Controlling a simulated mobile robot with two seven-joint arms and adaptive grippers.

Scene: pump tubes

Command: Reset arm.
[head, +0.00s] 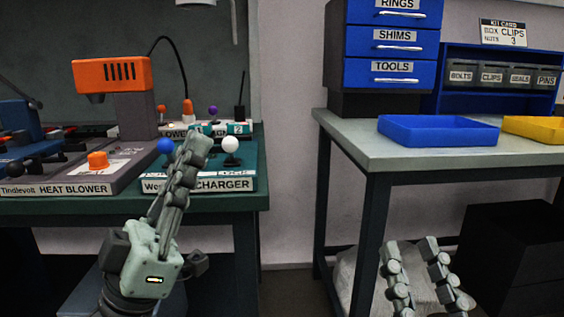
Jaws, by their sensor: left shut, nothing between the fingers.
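My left gripper (196,148) is shut and empty. Its fingers point up and to the right, in front of the teal charger (248,165) on the left bench. The fingertips overlap the charger in the picture, between a blue knob (165,146) and a white knob (230,145); I cannot tell whether they touch anything. My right gripper (411,250) is at the bottom right, below the level of the right bench top. Its two fingers point up and stand apart, with nothing seen between them. Its base is cut off by the frame.
The left bench carries an orange and grey heat blower (112,75) and a blue device (22,118) at far left. The right bench (350,133) holds a blue tray (438,131), a yellow tray (535,128) and blue drawers (392,42). A dark box (515,250) stands below.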

